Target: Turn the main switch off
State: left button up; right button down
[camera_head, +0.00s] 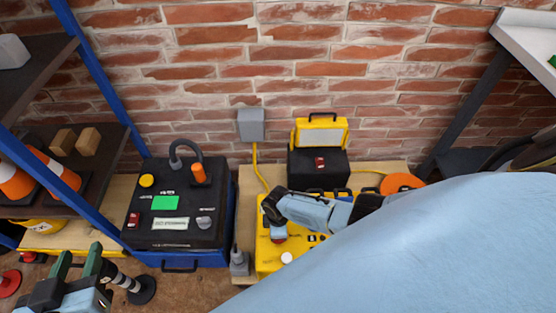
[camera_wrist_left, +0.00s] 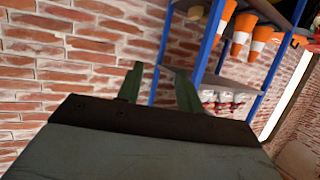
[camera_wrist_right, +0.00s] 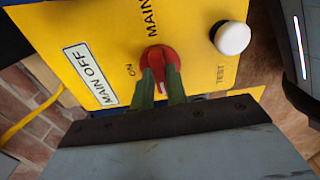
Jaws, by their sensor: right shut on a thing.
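The main switch is a red rotary knob (camera_wrist_right: 157,54) on a yellow panel (camera_wrist_right: 100,45), beside printed "ON" and "MAIN" lettering. A white "MAIN OFF" label (camera_wrist_right: 90,75) is to its left. My right gripper (camera_wrist_right: 161,82) is shut on the knob, one green finger on each side. In the head view the yellow panel (camera_head: 265,261) sits at lower middle, and my right arm covers much of it. My left gripper (camera_head: 79,262) is at lower left, away from the panel, its green fingers apart and empty. It also shows open in the left wrist view (camera_wrist_left: 160,87).
A white button (camera_wrist_right: 232,38) marked "TEST" is right of the knob. A black-topped blue box (camera_head: 178,205) with a green display stands left of the panel. A black and yellow case (camera_head: 319,165) is behind it. A blue-framed shelf (camera_head: 88,70) with cones borders the left.

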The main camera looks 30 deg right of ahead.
jog(key=c, duration=1.4)
grip_release()
